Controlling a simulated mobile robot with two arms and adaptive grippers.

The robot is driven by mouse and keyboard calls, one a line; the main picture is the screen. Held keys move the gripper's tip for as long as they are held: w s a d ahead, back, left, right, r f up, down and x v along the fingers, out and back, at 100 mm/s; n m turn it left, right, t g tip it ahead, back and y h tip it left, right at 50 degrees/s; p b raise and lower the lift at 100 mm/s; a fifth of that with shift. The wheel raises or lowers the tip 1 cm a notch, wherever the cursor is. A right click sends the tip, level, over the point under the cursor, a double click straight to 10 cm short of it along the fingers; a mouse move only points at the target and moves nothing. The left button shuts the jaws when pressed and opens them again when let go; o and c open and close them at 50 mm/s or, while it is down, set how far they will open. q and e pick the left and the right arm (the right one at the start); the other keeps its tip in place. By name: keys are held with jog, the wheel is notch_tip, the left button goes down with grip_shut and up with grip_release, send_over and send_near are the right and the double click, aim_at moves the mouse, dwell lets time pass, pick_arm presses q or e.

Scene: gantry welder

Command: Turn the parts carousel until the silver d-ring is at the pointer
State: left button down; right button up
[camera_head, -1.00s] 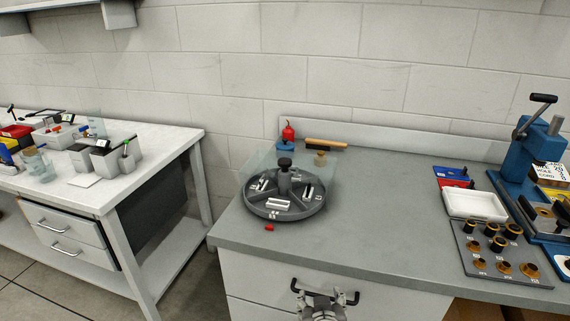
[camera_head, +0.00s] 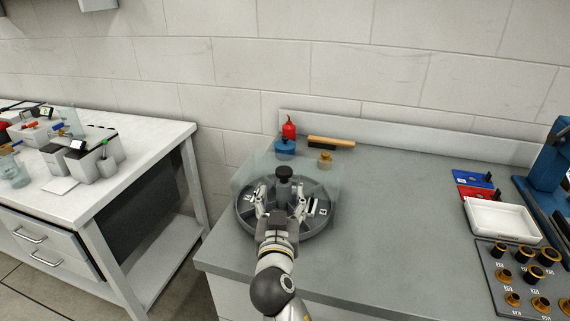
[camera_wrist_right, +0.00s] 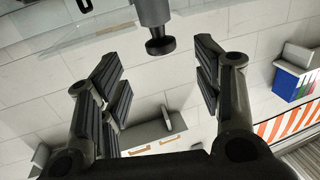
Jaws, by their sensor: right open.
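The parts carousel (camera_head: 243,219) is a round grey tray with divided compartments on the near left of the bench. A black knob (camera_head: 284,172) tops its central post, which also shows in the right wrist view (camera_wrist_right: 160,46). My right gripper (camera_head: 282,201) is open over the near half of the carousel. Its fingers stand apart to the left and right, with the post just beyond and between them. Small silver parts (camera_head: 319,207) lie in the right compartment; I cannot tell which is the d-ring. The pointer is hidden behind my arm. My left gripper is out of view.
A clear panel (camera_head: 325,172) stands behind the carousel. Beyond it are a red and blue bottle (camera_head: 288,133), a brush (camera_head: 331,142) and a brass weight (camera_head: 325,160). The bench's middle is clear. A white tray (camera_head: 503,221) is at right.

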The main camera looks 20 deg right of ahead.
aim_at(283, 178)
jog(key=x, duration=0.4)
jog(key=shift+w+d+r+p, duration=0.1)
jog(key=shift+w+r+p, duration=0.25)
jog(key=x, duration=0.4)
jog(key=shift+w+f, duration=0.15)
jog(key=shift+f, duration=0.1)
jog(key=shift+w+d, duration=0.2)
jog(key=shift+w, duration=0.1)
jog(key=shift+w+d, duration=0.15)
jog(key=shift+w, duration=0.2)
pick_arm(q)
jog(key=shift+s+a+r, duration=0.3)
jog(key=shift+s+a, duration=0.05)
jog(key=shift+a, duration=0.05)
pick_arm(e)
jog(key=shift+c, duration=0.3)
jog(key=c, duration=0.7)
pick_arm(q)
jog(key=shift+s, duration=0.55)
pick_arm(e)
grip_shut()
